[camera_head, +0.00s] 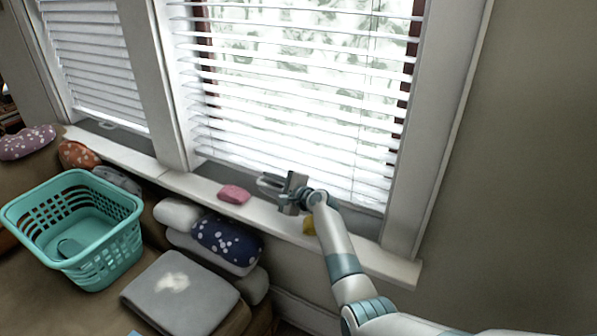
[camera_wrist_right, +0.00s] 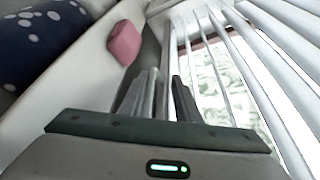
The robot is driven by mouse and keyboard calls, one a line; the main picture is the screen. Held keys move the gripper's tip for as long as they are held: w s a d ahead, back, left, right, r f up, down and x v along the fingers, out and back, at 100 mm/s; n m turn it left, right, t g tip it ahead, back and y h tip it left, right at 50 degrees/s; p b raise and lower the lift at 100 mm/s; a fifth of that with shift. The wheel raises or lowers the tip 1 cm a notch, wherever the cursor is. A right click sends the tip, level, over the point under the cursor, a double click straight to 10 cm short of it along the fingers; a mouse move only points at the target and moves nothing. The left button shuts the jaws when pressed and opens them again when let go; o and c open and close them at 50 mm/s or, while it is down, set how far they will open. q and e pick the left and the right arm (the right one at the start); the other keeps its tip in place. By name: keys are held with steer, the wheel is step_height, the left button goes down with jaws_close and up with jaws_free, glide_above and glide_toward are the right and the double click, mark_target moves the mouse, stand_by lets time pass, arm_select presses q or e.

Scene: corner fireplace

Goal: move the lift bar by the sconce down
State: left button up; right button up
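The right window's white blind (camera_head: 290,95) hangs with its bottom rail a little above the sill. The pale lift bar is at that lower edge and is largely hidden by my right gripper in the head view. My right gripper (camera_head: 270,183) is at this edge, fingers pointing left along the window. In the right wrist view its two grey fingers (camera_wrist_right: 165,82) stand apart with a pale strip, apparently the bar, between them. I cannot tell whether they press on it. No sconce shows. My left gripper is out of view.
A pink block (camera_head: 234,194) lies on the white sill (camera_head: 190,186), left of the gripper. A teal basket (camera_head: 75,225), cushions (camera_head: 228,242) and a grey folded cloth (camera_head: 180,293) fill the lower left. Bare wall is at right.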

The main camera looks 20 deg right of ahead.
mark_target(301, 170)
steer(key=shift+s+d+r, duration=0.3)
steer(key=shift+r, duration=0.35)
steer(key=shift+s+d+r, duration=0.25)
steer(key=shift+d+r, duration=0.05)
steer(key=shift+r, duration=0.3)
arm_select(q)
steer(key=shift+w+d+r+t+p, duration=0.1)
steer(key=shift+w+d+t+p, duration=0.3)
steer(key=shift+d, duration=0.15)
arm_select(e)
steer(key=s+d+r, duration=0.6)
steer(key=s+d, duration=0.1)
steer(key=shift+s, duration=0.25)
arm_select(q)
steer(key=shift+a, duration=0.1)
arm_select(e)
steer(key=shift+a, duration=0.1)
steer(key=shift+s, duration=0.1)
